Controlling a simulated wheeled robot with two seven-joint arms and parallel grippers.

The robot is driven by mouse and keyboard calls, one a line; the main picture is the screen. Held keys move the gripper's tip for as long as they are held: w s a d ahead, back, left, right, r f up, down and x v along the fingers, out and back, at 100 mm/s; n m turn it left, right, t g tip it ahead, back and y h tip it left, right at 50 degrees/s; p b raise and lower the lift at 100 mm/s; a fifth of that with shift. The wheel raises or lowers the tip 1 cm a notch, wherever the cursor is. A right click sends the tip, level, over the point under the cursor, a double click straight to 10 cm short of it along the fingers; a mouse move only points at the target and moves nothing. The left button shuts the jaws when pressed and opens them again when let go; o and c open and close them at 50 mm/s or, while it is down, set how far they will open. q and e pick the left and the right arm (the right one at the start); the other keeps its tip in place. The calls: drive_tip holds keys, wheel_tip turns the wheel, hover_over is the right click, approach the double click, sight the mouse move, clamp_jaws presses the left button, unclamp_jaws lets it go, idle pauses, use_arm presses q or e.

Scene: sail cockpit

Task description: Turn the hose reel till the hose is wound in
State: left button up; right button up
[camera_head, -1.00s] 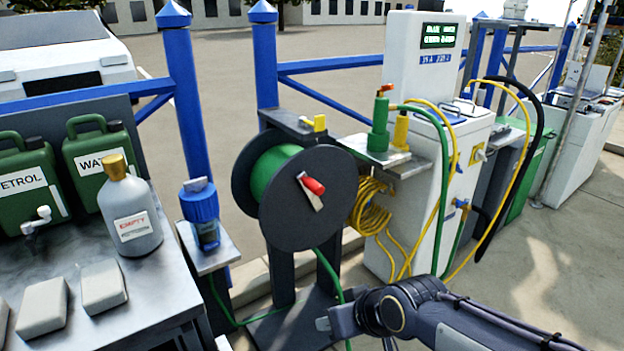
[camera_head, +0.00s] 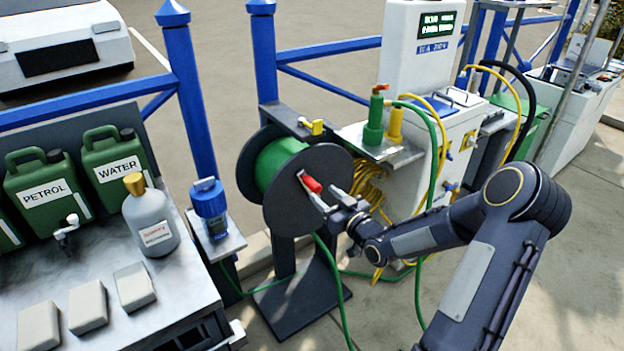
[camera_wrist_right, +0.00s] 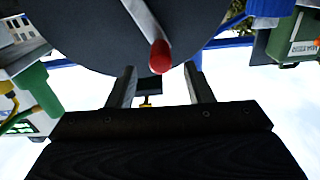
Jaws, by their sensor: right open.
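The hose reel (camera_head: 321,211) is a dark disc-sided drum on a stand, with green hose (camera_head: 279,160) wound on it. Green hose also runs down from it to the ground. Its crank has a red handle (camera_head: 311,183) on the front disc; the handle also shows in the right wrist view (camera_wrist_right: 160,57). My right gripper (camera_head: 331,198) is open just in front of the disc, close to the handle. In the right wrist view its fingers (camera_wrist_right: 160,84) are apart, with the handle's tip near the gap, not clasped. My left gripper is not in view.
A white dispenser cabinet (camera_head: 423,60) with yellow and green hoses stands right of the reel. A metal bench (camera_head: 180,300) with green cans (camera_head: 113,165) and a grey bottle (camera_head: 150,222) is at left. A blue bottle (camera_head: 209,205) stands on a small shelf between. Blue railings run behind.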

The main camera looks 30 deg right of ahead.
sight(312, 184)
drive_tip(key=w, duration=0.6)
drive_tip(key=shift+w+a, duration=0.3)
drive_tip(key=shift+w, duration=0.05)
clamp_jaws()
